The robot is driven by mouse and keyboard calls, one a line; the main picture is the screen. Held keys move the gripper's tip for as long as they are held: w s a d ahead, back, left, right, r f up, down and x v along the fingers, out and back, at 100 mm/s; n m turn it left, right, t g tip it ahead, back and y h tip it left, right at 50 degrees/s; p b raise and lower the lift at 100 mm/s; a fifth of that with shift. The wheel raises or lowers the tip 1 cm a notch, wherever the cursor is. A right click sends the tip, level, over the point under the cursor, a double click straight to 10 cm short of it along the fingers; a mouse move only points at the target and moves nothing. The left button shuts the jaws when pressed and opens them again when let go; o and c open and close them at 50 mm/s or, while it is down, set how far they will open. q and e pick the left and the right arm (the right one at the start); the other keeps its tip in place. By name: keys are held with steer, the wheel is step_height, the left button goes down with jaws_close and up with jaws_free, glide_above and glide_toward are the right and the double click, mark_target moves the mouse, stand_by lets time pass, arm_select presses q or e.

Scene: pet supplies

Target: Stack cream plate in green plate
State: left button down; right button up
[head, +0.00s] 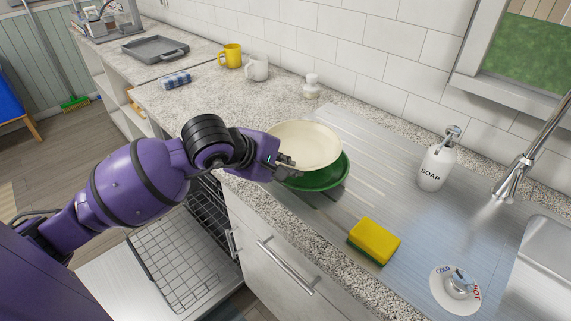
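The cream plate (308,143) is over the green plate (323,182), tilted and shifted toward the back left. The green plate's front and right rim shows below it; the rest is hidden. The green plate sits on the metal drainboard near the counter edge. My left gripper (283,163) is at the left rim of the cream plate and appears shut on that rim. I cannot tell whether the two plates touch. My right gripper is not in view.
A yellow-green sponge (374,242) lies in front right of the plates. A soap bottle (436,163), faucet (520,170) and tap knob (457,287) stand to the right. A white bottle (311,87) and mugs (257,68) are behind. An open dishwasher rack (180,255) is below left.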

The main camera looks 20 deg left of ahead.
arm_select(q)
steer(key=shift+r, duration=0.1)
steer(key=shift+f+b, duration=0.3)
steer(key=shift+f, duration=0.15)
steer(key=c, duration=2.3)
jaws_free()
steer(key=shift+o, duration=0.2)
